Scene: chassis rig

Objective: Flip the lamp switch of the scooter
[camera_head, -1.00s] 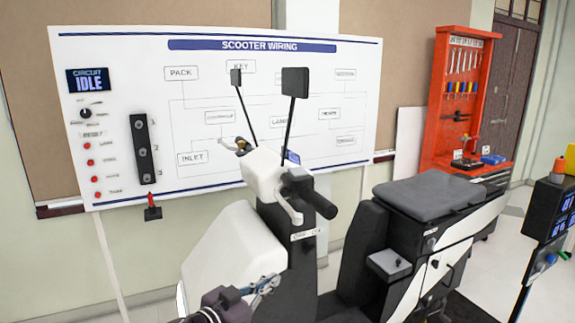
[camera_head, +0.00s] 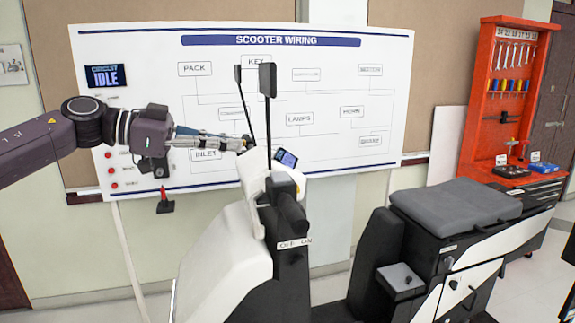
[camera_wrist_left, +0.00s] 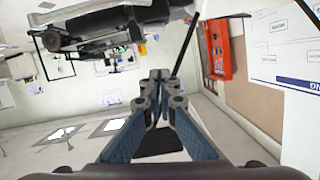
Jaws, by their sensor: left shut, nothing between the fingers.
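The scooter (camera_head: 225,250) stands in front of me, its white front shell and black body below the handlebar. An OFF / ON label (camera_head: 295,244) shows on the dark column under the near handlebar grip (camera_head: 291,211). I cannot clearly make out the switch lever itself. My left gripper (camera_head: 242,144) is shut and empty, pointing right, with its tips at the far side of the handlebar in the picture; whether they touch is unclear. In the left wrist view its closed fingers (camera_wrist_left: 162,78) point ahead, with scooter parts (camera_wrist_left: 100,30) above them. My right gripper is not in view.
Two mirror stalks (camera_head: 267,80) rise near the left fingertips. A small display (camera_head: 286,158) sits on the handlebar. The wiring board (camera_head: 340,75) stands behind, with a red-handled lever (camera_head: 165,203) below it. A red tool rack (camera_head: 490,100) stands at the right.

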